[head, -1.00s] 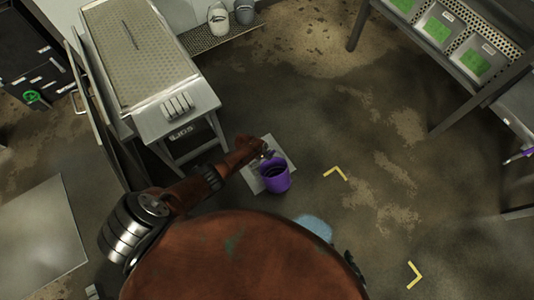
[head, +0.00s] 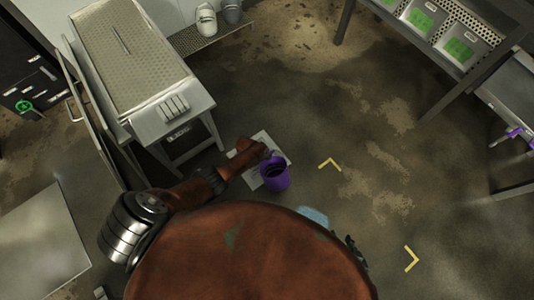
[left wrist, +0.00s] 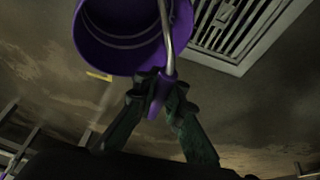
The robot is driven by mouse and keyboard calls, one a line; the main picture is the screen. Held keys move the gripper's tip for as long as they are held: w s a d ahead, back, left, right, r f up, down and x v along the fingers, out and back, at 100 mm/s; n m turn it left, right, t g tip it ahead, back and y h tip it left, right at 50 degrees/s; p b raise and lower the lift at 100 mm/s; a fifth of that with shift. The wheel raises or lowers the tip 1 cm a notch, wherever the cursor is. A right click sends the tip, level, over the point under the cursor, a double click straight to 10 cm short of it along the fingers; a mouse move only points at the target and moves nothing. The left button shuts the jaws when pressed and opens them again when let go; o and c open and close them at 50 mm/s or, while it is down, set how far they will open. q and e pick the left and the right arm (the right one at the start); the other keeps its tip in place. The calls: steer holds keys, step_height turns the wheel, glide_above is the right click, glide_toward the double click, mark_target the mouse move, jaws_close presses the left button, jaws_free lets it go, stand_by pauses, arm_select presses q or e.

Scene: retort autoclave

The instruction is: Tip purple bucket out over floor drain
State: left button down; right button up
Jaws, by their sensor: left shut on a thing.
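The purple bucket (head: 275,179) hangs from my left gripper in the head view, with its dark opening showing. It overlaps the near right part of the pale square floor drain (head: 263,138). My left gripper (head: 262,152) is at the bucket's far left side. In the left wrist view the gripper (left wrist: 158,98) is shut on the purple grip of the bucket's metal handle. The bucket (left wrist: 115,40) fills the top of that view, and the slatted drain grate (left wrist: 235,28) lies beyond it. I cannot tell what is inside the bucket.
A steel table (head: 172,115) with a perforated top stands left of the drain. A low rack with pails (head: 206,20) is behind it. A bench with green-filled trays (head: 422,20) is at upper right. Yellow floor marks (head: 330,164) lie on open floor to the right.

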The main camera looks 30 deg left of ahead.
mark_target(282, 177)
arm_select(q)
steer(key=s+d+p, duration=0.2)
steer(key=d, duration=0.3)
steer(key=shift+s+d+r+y+p, duration=0.25)
steer(key=shift+s+d+y+p, duration=0.05)
steer(key=shift+s+y+p, duration=0.1)
stand_by(0.5)
steer(key=shift+d, duration=0.1)
steer(key=shift+t+y, duration=0.3)
steer(key=shift+s+d+f, duration=0.2)
steer(key=shift+s+d, duration=0.25)
steer(key=shift+d, duration=0.45)
steer(key=shift+s+d+f, duration=0.2)
steer(key=shift+s+d, duration=0.3)
steer(key=shift+d, duration=0.35)
steer(key=shift+s+d+f, duration=0.2)
steer(key=shift+s+d, duration=0.25)
steer(key=shift+d, duration=0.45)
steer(key=s+d+f+b, duration=0.2)
steer(key=s+d+f, duration=0.1)
steer(key=d, duration=0.2)
steer(key=shift+d, duration=0.1)
stand_by(0.4)
